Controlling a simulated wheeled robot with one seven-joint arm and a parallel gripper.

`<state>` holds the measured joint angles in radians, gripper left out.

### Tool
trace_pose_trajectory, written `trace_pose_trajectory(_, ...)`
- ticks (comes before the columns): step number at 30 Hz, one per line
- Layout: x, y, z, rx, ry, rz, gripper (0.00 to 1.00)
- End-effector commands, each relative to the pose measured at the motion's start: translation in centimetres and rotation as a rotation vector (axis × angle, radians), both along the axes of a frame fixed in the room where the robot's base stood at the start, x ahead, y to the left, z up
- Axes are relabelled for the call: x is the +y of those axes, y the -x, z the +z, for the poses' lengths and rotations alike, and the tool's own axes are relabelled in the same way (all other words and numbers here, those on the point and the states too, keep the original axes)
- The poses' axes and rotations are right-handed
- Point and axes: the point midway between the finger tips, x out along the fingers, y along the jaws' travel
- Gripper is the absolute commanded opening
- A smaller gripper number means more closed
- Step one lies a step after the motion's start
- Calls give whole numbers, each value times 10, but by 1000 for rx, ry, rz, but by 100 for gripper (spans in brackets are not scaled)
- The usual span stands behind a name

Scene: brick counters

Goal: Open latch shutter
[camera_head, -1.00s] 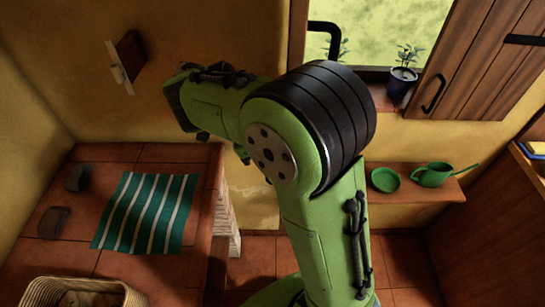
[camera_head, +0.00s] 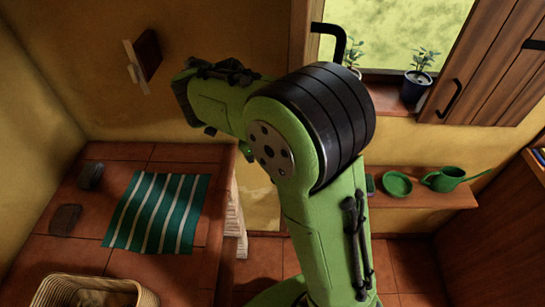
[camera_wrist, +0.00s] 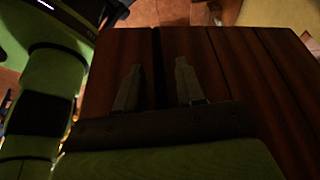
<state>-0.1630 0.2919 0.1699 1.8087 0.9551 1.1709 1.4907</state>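A brown plank shutter (camera_head: 490,65) stands at the right side of the window in the head view, swung away from the opening. It has a black curved handle (camera_head: 453,98) and a black metal bar (camera_head: 535,45). Another black bent handle (camera_head: 338,40) shows at the window's left edge, beside the wooden frame. In the wrist view my gripper (camera_wrist: 158,66) has its two grey fingers apart with nothing between them. Brown wooden planks (camera_wrist: 235,65) lie behind the fingers; I cannot tell whether they touch. My arm hides the gripper in the head view.
Potted plants (camera_head: 416,85) stand on the sill. A low shelf (camera_head: 430,190) holds a green plate (camera_head: 397,184) and a watering can (camera_head: 445,179). A tiled counter (camera_head: 75,225) at left carries a striped cloth (camera_head: 152,212) and a basket (camera_head: 145,295).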

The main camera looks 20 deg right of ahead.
Motion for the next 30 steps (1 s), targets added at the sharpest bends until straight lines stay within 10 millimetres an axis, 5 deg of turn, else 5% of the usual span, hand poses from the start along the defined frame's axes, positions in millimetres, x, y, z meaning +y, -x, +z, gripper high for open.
trace_pose_trajectory(7,3,-2,8,-1,0,3,38)
trace_pose_trajectory(21,40,-19,114,-1,0,3,38)
trace_pose_trajectory(30,54,-26,147,1,1,1,38)
